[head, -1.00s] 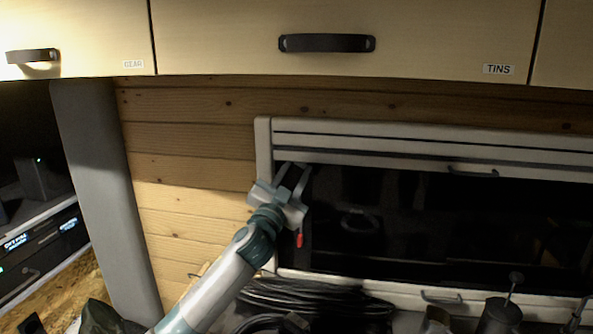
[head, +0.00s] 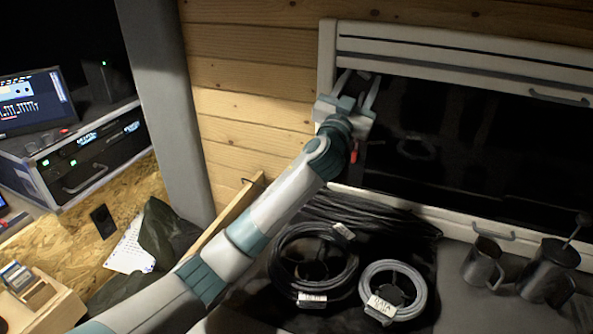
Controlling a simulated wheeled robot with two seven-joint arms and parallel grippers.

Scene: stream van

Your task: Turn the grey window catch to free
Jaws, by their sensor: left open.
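The window (head: 450,150) has a pale frame (head: 326,55) with a dark pane. My left gripper (head: 359,78) is at the window's upper left corner, just below the blind's lower edge. Its two fingers are apart and point up toward the frame. The grey window catch cannot be made out clearly; a small dark grey shape shows between the fingers, but I cannot tell whether it is the catch or touches them. A small red piece (head: 354,156) shows just below the gripper, beside my wrist. My right gripper is not in view.
A blind rail with a handle (head: 560,97) crosses the window's top. Below are coiled cables (head: 312,262), a grey cable coil (head: 393,290), a metal mug (head: 483,264) and a press pot (head: 548,272). At left stand a grey pillar (head: 165,100) and a rack unit (head: 90,165).

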